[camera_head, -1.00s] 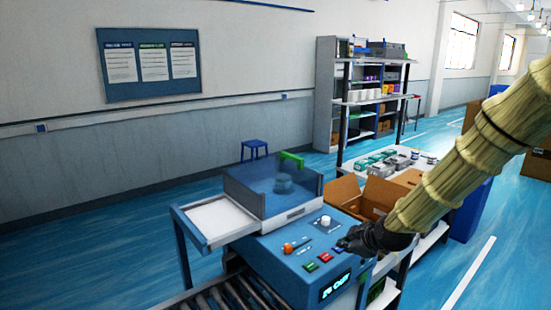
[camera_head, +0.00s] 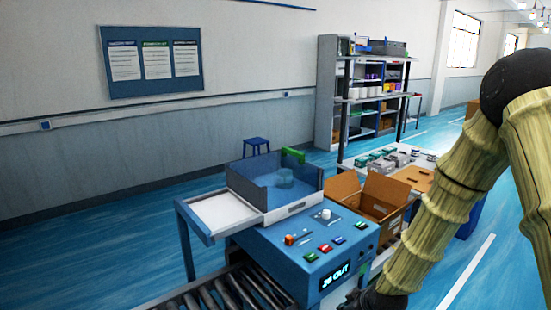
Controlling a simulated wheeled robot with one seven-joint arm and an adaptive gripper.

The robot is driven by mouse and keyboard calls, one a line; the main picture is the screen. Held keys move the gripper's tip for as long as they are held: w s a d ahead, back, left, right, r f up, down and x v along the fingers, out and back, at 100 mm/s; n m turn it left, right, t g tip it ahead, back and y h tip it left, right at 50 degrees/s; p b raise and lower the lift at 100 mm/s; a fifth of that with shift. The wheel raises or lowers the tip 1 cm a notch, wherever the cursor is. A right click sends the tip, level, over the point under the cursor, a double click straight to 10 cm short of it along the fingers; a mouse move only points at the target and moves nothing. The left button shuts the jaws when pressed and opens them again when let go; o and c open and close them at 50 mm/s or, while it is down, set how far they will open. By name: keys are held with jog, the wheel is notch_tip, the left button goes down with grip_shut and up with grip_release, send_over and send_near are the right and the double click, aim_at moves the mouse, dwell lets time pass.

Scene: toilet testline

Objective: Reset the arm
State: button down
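My arm comes in from the right edge, its tan ribbed sleeve bent at a black elbow high on the right. My gripper (camera_head: 360,301) is a black shape at the bottom edge, below the right side of the blue test machine (camera_head: 283,268). It is dark and partly cut off by the frame, so its fingers cannot be made out. I cannot tell whether it touches the machine.
A roller conveyor (camera_head: 215,298) runs at the bottom. An open cardboard box (camera_head: 372,197) and a parts table stand behind. Blue floor is open at left.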

jog(key=s+f+m+g, duration=0.2)
jog(key=s+f, duration=0.5)
jog(key=s, duration=0.5)
jog(key=s+d+f+m+g+h, duration=0.1)
jog(key=s+f+m, duration=0.3)
jog(key=s+f, duration=0.4)
jog(key=s+d+f+m+g+h+b, duration=0.1)
jog(key=s+f+m+g, duration=0.2)
jog(key=s, duration=1.5)
notch_tip(320, 180, down, 5)
jog(key=shift+r, duration=0.15)
